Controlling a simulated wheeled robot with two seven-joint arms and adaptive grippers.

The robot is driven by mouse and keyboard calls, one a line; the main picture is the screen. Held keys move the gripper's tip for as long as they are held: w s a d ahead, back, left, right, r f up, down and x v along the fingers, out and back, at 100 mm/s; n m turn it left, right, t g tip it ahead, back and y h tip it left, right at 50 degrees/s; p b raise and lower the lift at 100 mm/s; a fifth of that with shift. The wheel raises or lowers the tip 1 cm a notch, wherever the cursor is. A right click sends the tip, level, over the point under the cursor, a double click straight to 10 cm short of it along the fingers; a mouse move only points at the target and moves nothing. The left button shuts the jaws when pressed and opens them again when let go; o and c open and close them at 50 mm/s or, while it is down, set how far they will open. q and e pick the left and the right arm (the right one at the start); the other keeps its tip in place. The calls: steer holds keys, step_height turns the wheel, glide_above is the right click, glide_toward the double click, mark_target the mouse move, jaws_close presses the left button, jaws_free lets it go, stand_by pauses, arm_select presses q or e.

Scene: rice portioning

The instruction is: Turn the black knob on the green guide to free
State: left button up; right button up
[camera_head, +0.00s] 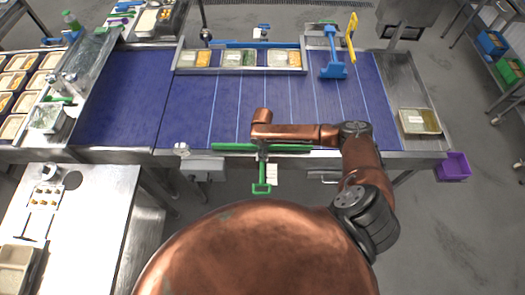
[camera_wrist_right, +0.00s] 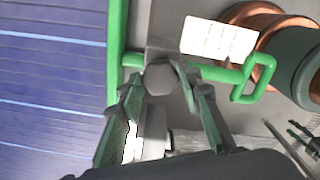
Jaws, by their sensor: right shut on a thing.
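The green guide (camera_head: 232,147) runs along the near edge of the blue conveyor, and its green bar (camera_wrist_right: 116,50) shows in the right wrist view. A green loop handle (camera_head: 262,189) hangs from its bracket beside a white label (camera_wrist_right: 218,40). The dark grey, faceted knob (camera_wrist_right: 158,76) sits by the bracket. My right gripper (camera_wrist_right: 161,88) has one finger on each side of the knob and is shut on it. In the head view my copper forearm hides the knob and most of the gripper (camera_head: 263,150). My left gripper is not in view.
A metal table (camera_head: 95,215) is at left; a purple bin (camera_head: 453,167) is at right.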

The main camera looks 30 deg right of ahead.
steer(key=n, duration=0.4)
steer(key=shift+w+n, duration=0.1)
steer(key=shift+n, duration=0.6)
steer(key=o, duration=1.2)
steer(key=shift+c, duration=0.2)
steer(key=shift+r, duration=0.1)
step_height(320, 180, up, 12)
